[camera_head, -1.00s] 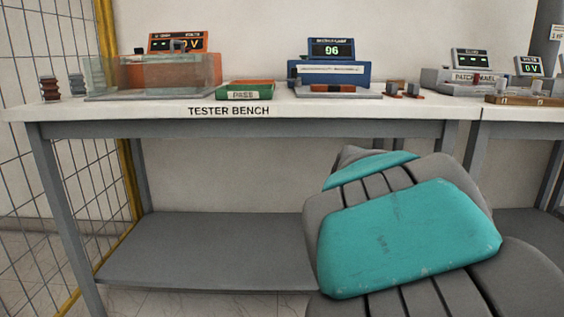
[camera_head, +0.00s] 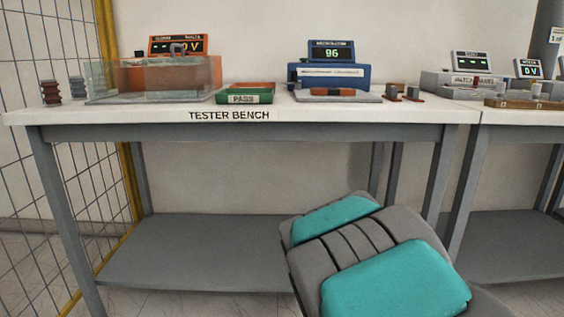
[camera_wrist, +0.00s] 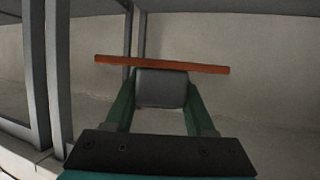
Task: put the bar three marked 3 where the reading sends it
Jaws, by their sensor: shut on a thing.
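In the wrist view my gripper (camera_wrist: 161,92) is shut on a dark grey block. An orange-brown bar (camera_wrist: 205,68) lies crosswise just beyond the block and appears joined to it; no number shows on it. In the head view the gripper and held bar are not visible. A blue tester (camera_head: 331,73) on the bench has a display (camera_head: 331,51) reading 96. An orange-brown bar with a dark middle (camera_head: 332,92) lies on the tester's grey base. A green tray marked PASS (camera_head: 244,99) stands left of it.
The tester bench (camera_head: 150,115) has an orange meter (camera_head: 178,45) with a clear-walled box (camera_head: 150,80) at left. More instruments (camera_head: 465,80) stand further right. The lower shelf (camera_head: 200,250) is bare.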

